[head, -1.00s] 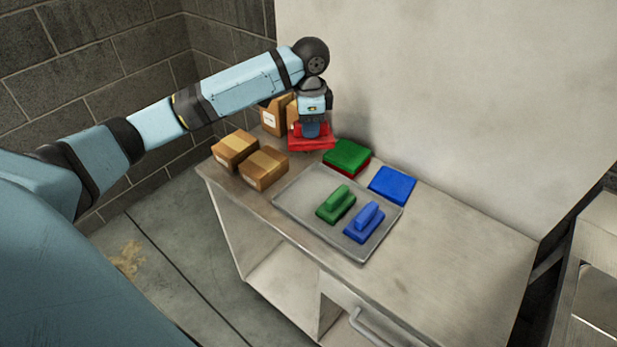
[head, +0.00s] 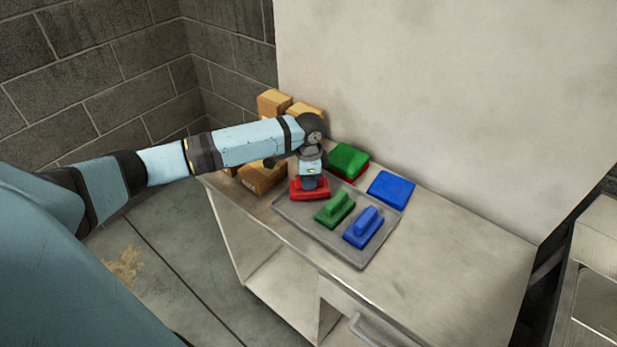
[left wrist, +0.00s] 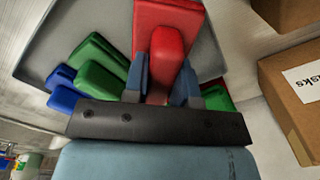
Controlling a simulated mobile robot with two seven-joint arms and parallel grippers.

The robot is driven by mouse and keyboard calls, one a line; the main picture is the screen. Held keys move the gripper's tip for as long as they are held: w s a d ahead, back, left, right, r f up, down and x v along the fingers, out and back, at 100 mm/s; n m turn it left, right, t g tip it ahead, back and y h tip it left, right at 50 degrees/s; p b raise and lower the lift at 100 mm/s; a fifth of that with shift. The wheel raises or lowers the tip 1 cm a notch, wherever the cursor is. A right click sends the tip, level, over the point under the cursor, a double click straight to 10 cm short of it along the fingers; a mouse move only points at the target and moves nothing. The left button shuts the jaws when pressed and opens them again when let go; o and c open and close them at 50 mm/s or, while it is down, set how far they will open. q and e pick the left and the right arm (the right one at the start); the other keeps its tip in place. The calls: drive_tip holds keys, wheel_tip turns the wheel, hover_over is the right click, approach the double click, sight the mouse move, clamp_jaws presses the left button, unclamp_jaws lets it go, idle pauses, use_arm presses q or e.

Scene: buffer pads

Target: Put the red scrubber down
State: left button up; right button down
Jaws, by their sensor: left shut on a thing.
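My left gripper (head: 310,178) is shut on the handle of the red scrubber (head: 309,190). The red scrubber is over the far left part of the grey tray (head: 303,218), beside the green scrubber (head: 335,207). I cannot tell whether its base touches the tray. The blue scrubber (head: 363,229) stands on the tray, right of the green one. In the left wrist view my left gripper (left wrist: 162,78) has its fingers on both sides of the red scrubber's handle, and the red scrubber's base (left wrist: 165,22) shows with the tray (left wrist: 90,22) around it. My right gripper is not in view.
A green pad (head: 349,158) lies on a red pad (head: 352,176) behind the tray, with a blue pad (head: 391,189) to their right. Cardboard boxes (head: 262,178) crowd the left end, partly hidden by my arm. The table's right part (head: 450,235) is clear.

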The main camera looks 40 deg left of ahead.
use_arm(q)
drive_tip(key=shift+f, duration=0.25)
drive_tip(key=o, duration=0.9)
drive_tip(key=shift+r, duration=0.25)
wheel_tip(320, 180, up, 12)
